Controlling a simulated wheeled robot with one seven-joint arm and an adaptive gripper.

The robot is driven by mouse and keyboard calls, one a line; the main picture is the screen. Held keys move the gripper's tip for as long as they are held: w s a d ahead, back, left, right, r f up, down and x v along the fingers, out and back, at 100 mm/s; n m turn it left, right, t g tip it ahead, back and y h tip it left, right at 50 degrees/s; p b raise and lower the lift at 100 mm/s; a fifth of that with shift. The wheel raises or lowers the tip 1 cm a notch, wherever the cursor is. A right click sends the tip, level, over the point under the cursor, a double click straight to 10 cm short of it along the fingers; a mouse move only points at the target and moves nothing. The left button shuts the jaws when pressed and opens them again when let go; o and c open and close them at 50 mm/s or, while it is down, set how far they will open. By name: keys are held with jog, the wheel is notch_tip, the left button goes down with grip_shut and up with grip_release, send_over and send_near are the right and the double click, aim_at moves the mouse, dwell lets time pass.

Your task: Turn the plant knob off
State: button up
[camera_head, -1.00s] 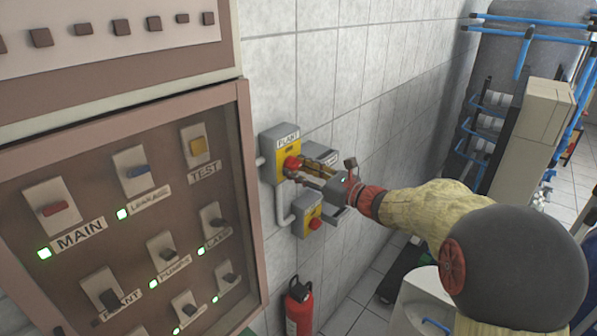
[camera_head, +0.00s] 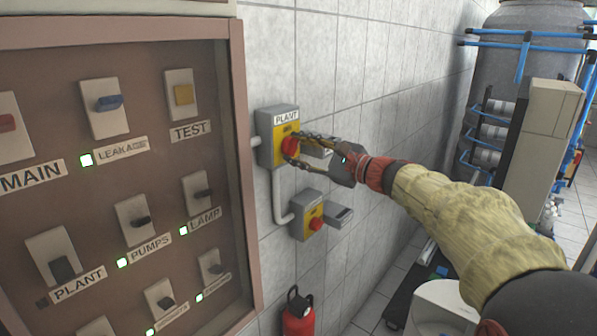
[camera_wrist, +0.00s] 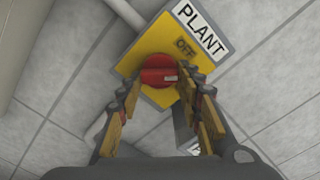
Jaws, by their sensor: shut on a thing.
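The plant knob (camera_head: 290,146) is a round red knob on a yellow-faced grey box (camera_head: 273,151) labelled PLANT, fixed to the tiled wall. The knob also shows in the wrist view (camera_wrist: 158,69), with a small pale mark on its right side and the word OFF on the yellow face beside it. My gripper (camera_head: 301,147) reaches the knob from the right and is shut on it. In the wrist view its two fingers (camera_wrist: 164,86) lie on either side of the knob, hiding part of the yellow plate.
A second box (camera_head: 308,215) with a red button is on the wall below. A brown-framed panel (camera_head: 243,160) with labelled switches stands at the left. A fire extinguisher (camera_head: 298,316) is at the bottom. Pipes and a grey tank (camera_head: 525,60) stand at the right.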

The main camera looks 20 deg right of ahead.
jog(key=n+b, duration=0.8)
jog(key=b, duration=0.4)
jog(key=shift+w, duration=0.1)
jog(key=shift+o, duration=0.2)
jog(key=shift+r+n, duration=0.2)
jog(key=shift+n, duration=0.2)
jog(key=shift+c, duration=0.2)
jog(key=o, duration=1.1)
jog(key=shift+o, duration=0.2)
jog(key=v, duration=1.2)
